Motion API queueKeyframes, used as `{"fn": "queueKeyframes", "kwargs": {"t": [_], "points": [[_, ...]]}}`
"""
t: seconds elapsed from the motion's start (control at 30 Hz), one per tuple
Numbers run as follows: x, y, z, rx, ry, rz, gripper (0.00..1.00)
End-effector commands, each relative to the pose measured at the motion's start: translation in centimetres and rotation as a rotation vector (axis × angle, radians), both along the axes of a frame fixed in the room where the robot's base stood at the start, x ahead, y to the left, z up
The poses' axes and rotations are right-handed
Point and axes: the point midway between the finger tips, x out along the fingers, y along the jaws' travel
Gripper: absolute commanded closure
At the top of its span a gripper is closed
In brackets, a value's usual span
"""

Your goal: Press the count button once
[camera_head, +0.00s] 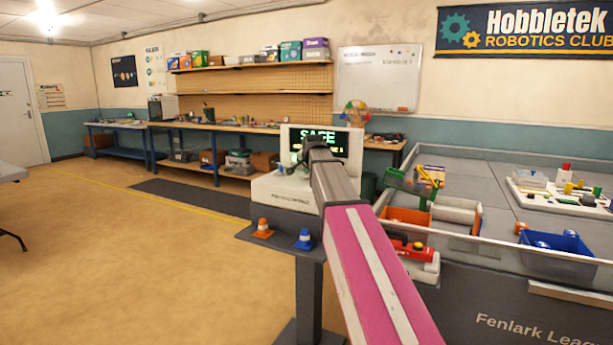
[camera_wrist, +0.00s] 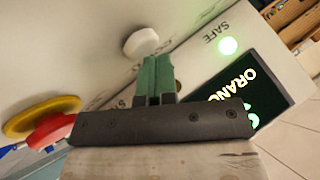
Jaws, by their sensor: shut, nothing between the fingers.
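The console (camera_head: 280,192) is a white box on a dark pedestal, with a dark display (camera_head: 340,147) reading SAFE in green. In the wrist view, a white round button (camera_wrist: 141,43) stands out from the pale panel. Lettering beside it is partly hidden by my fingers, so I cannot read its full label. My gripper (camera_wrist: 156,62) has its green fingers shut together and empty, tips right at the white button's lower edge in the picture. I cannot tell whether they touch it. In the head view my arm hides the buttons and fingertips.
A red button (camera_wrist: 52,130) with a yellow surround lies left on the panel. A lit green lamp (camera_wrist: 228,46) sits beside the word SAFE. A bin-covered table lies to the right.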

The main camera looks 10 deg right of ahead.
Motion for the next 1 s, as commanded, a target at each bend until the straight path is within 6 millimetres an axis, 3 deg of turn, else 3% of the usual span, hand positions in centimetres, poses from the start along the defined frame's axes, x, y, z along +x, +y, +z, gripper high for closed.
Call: {"fn": "queueKeyframes", "kwargs": {"t": [0.43,1.0], "points": [[0.0,0.0,-0.1,0.000,0.001,0.000,1.00],[0.0,0.0,1.7,0.000,0.001,0.000,1.00]]}}
